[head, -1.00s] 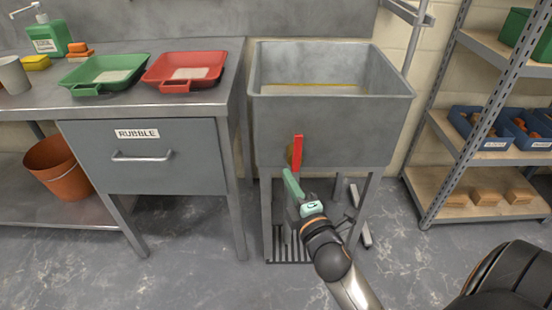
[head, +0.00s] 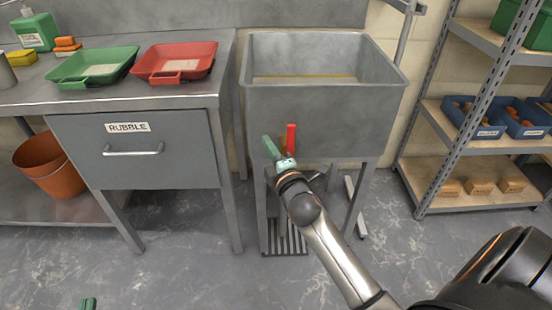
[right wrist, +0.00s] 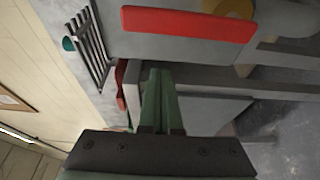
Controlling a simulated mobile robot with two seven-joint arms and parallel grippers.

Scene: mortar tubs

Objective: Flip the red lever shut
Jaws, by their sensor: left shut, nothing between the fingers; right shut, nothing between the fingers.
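The red lever (head: 291,139) stands upright on the front of the grey metal tub (head: 325,115). My right gripper (head: 267,142) is shut and empty, just left of the lever in the head view, at about its height. In the right wrist view, the lever (right wrist: 188,25) lies across the top, beside a brass fitting (right wrist: 228,7) and beyond the shut green fingers (right wrist: 158,75). A gap shows there between fingertips and lever, but I cannot tell how deep it is. My left gripper (head: 88,303) shows only as a green tip at the bottom left, shut.
The bench with the RUBBLE drawer (head: 130,165) stands left of the tub and holds a green tray (head: 92,78) and a red tray (head: 180,76). A shelf rack (head: 450,150) stands on the right. A floor grate (head: 285,243) lies under the tub.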

